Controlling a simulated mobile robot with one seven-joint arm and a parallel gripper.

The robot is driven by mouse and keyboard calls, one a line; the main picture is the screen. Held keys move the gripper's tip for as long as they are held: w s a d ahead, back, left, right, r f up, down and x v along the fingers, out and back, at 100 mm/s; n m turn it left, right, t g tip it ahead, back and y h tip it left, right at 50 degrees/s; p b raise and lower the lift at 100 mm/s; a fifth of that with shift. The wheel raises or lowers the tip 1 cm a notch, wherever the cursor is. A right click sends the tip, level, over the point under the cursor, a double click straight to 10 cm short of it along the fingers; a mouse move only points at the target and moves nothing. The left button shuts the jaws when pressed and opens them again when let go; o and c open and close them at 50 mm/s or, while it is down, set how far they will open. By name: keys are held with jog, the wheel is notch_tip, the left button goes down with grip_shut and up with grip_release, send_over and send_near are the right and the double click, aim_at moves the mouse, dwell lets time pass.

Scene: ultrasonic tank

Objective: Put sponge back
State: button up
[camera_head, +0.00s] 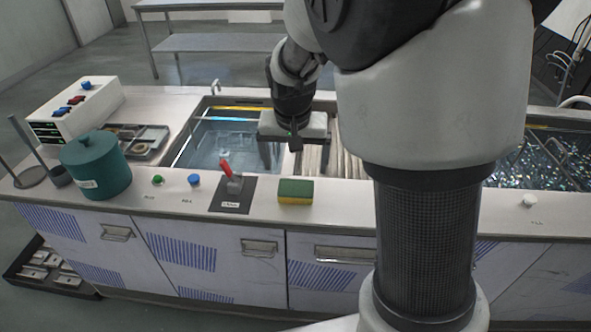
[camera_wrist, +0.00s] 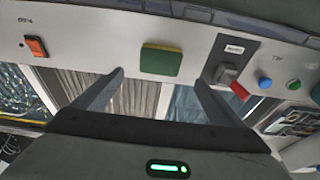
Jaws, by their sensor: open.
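A sponge (camera_head: 295,191), green with a yellow side, lies on the front ledge of the metal counter, right of the black switch plate. In the wrist view the sponge (camera_wrist: 161,60) appears ahead of and between the two fingers. My gripper (camera_head: 297,166) is above the tank area behind the ledge, pointing down, open and empty. The wrist view shows its fingers (camera_wrist: 159,80) spread apart, with the sponge just beyond the tips and clear of them. No place marked for the sponge can be made out.
A red lever (camera_head: 227,170) stands on the black plate (camera_head: 233,195) left of the sponge. Blue (camera_head: 194,180) and green (camera_head: 157,180) buttons and a teal lidded pot (camera_head: 96,165) are farther left. A water tank (camera_head: 215,146) lies behind.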

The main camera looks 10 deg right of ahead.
jog(key=s+r+n+t, duration=0.1)
jog(key=s+r, duration=0.3)
jog(key=s, duration=0.3)
jog(key=s+r+n, duration=0.1)
jog(key=s+r, duration=0.3)
jog(key=s, duration=0.3)
jog(key=s+d+r+n+t+y, duration=0.1)
jog(key=s+r, duration=0.3)
jog(key=s, duration=0.4)
jog(key=shift+r+n+t, duration=0.3)
jog(key=shift+r, duration=0.05)
